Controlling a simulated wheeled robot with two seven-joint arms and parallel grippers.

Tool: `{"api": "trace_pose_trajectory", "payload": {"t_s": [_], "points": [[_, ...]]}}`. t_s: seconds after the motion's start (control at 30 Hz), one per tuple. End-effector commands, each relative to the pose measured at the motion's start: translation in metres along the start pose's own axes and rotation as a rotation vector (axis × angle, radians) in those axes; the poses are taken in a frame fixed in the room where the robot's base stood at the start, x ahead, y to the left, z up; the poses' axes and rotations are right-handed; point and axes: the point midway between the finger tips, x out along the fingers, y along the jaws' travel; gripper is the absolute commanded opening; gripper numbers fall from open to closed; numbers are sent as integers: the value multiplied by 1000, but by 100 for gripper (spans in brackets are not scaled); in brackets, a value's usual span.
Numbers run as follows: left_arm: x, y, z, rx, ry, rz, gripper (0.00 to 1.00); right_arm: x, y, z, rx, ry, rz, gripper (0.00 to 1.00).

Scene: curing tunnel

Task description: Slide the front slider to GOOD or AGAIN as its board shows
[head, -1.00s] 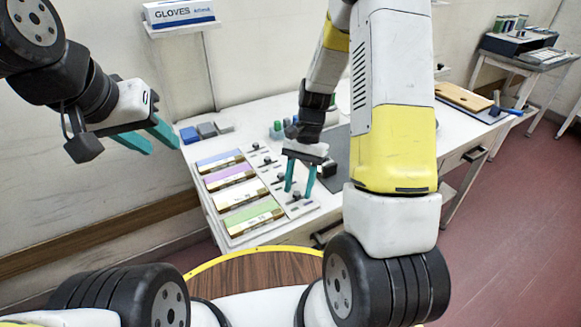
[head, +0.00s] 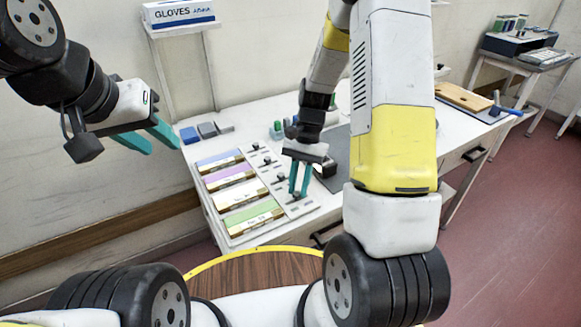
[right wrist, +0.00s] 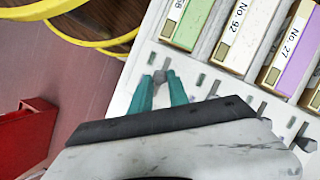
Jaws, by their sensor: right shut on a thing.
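My right gripper (head: 298,193) points down at the front end of the slider panel on the white table. Its teal fingers are shut on the knob of the front slider (right wrist: 160,75), which shows between the fingertips in the right wrist view. The front board (head: 252,214) has a green card and lies beside this slider; its tag is cut off in the right wrist view (right wrist: 193,22). The GOOD and AGAIN marks are too small to read. My left gripper (head: 164,149) is open and empty, in the air left of the table.
White, purple (head: 229,174) and blue boards lie in a row behind the green one, with more sliders (head: 267,175) beside them. Small blue and grey blocks (head: 206,131) sit at the back left. A red bin (right wrist: 30,135) shows on the floor in the right wrist view.

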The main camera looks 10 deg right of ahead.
Motion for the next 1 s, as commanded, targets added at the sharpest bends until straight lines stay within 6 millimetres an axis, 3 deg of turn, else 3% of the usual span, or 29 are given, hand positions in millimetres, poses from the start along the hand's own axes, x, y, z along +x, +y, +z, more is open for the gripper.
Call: {"api": "trace_pose_trajectory", "payload": {"t_s": [0.7,1.0], "points": [[0,0,0,0,0,0,36,-1,0,0,0,1,-1,0],[0,0,0,0,0,0,36,-9,15,-20,-1,2,-2,0]]}}
